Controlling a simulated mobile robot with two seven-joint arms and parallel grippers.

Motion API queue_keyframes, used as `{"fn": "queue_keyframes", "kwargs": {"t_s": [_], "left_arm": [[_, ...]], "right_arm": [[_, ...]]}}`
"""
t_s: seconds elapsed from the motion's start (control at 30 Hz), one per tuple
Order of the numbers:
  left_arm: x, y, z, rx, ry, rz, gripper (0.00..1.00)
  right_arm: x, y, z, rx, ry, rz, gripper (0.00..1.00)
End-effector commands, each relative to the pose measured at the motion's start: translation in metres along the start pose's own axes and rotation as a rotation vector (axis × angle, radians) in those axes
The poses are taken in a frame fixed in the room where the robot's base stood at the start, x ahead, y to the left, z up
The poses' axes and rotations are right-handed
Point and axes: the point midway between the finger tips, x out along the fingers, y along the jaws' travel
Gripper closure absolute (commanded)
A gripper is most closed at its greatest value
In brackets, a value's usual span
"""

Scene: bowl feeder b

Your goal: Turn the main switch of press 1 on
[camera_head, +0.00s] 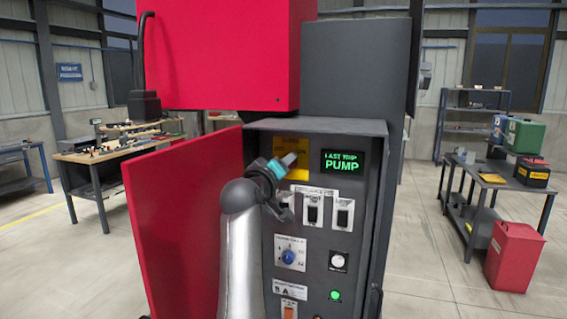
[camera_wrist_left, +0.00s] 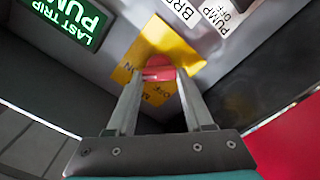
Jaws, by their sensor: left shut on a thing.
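The main switch is a red knob (camera_wrist_left: 158,68) on a yellow plate (camera_wrist_left: 160,40) in the left wrist view. The plate carries partly readable lettering, including "OFF". In the head view the yellow plate (camera_head: 287,145) is at the upper left of the grey control panel of press 1, with its knob hidden behind my gripper. My left gripper (camera_head: 289,160) is at the plate, its fingers (camera_wrist_left: 160,75) shut on the red knob from both sides. The knob's exact setting cannot be told. My right gripper is not in view.
A lit green display (camera_head: 342,162) reading "LAST TRIP PUMP" is right of the plate. Breakers (camera_head: 313,210), a blue selector (camera_head: 289,256) and a green light (camera_head: 335,295) sit below. An open red door (camera_head: 190,225) stands to the left. Benches are farther back.

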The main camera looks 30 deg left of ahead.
Motion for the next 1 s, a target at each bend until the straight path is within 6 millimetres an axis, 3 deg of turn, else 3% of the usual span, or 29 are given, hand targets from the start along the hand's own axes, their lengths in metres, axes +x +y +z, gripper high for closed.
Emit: {"fn": "queue_keyframes", "kwargs": {"t_s": [0.5,0.53,0.77,1.0], "left_arm": [[-0.0002,0.0008,-0.0021,0.020,0.005,0.001,1.00],[-0.0002,0.0008,-0.0021,0.020,0.006,0.001,0.45],[-0.0002,0.0006,-0.0013,0.017,0.003,0.001,0.19],[-0.0002,0.0004,-0.0007,0.016,0.002,0.001,0.18]], "right_arm": [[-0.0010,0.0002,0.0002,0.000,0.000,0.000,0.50],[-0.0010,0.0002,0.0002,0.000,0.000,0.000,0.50],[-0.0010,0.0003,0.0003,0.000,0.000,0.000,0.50],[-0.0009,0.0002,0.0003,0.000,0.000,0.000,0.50]]}}
